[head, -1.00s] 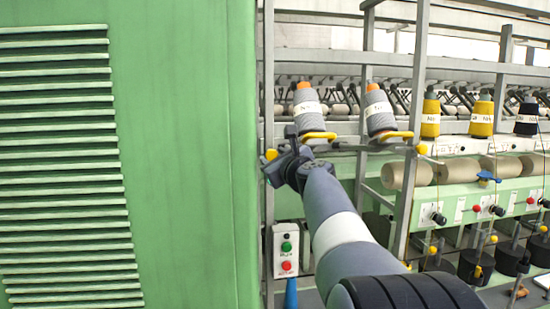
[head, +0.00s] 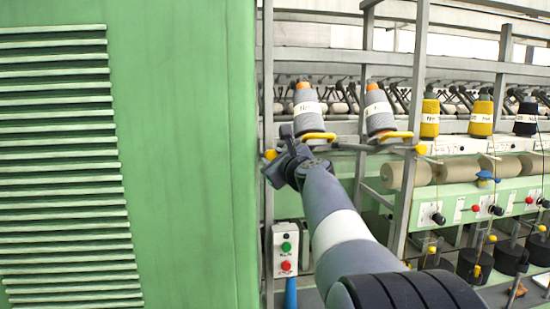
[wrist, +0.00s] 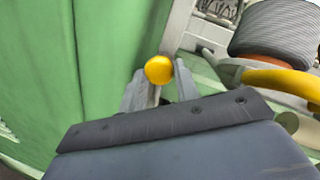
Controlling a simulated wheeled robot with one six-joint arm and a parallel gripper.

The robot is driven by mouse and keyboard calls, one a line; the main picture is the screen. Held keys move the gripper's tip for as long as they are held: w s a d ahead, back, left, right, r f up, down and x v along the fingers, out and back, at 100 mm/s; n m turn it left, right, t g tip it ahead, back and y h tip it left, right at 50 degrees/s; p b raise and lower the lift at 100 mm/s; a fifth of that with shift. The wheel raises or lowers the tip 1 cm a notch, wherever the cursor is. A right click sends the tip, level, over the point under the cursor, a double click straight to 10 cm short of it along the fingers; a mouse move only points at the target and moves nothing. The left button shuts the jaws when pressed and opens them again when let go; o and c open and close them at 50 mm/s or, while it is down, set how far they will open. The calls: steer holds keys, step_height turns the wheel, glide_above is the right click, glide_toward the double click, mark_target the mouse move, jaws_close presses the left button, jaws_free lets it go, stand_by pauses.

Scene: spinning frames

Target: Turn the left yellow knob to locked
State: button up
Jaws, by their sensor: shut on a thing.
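The left yellow knob (wrist: 159,69) is a round ball between the fingertips of my gripper (wrist: 158,78) in the wrist view. My gripper is shut on it, one finger on each side. In the head view the left knob (head: 270,154) shows just beyond the fingers of my gripper (head: 272,160), beside the grey upright post at the green panel's edge. My arm hides part of the area below and to the right of it. A second yellow knob (head: 421,149) sits farther right on another post. I cannot read any locked mark.
A large green panel (head: 190,150) with slats fills the left. Grey cones (head: 309,101) on yellow holders (head: 318,136) stand close to the right of my gripper. A switch box (head: 286,250) with green and red buttons is below. Grey posts (head: 411,120) stand to the right.

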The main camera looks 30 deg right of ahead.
steer(key=n+p, duration=0.1)
steer(key=n, duration=0.3)
steer(key=shift+r+g+p, duration=0.2)
steer(key=shift+g+p, duration=0.2)
steer(key=n+p, duration=0.1)
steer(key=n, duration=0.2)
steer(key=shift+a+g+h+p, duration=0.1)
steer(key=shift+g+h+p, duration=0.2)
steer(key=shift+g+p, duration=0.1)
steer(key=n+h+p, duration=0.1)
steer(key=n+p, duration=0.2)
steer(key=n, duration=0.1)
steer(key=shift+a+r+n+g, duration=0.1)
steer(key=shift+n+g, duration=0.3)
steer(key=shift+n+h+p, duration=0.35)
steer(key=shift+n+h, duration=0.15)
steer(key=shift+n, duration=0.7)
steer(key=o, duration=0.7)
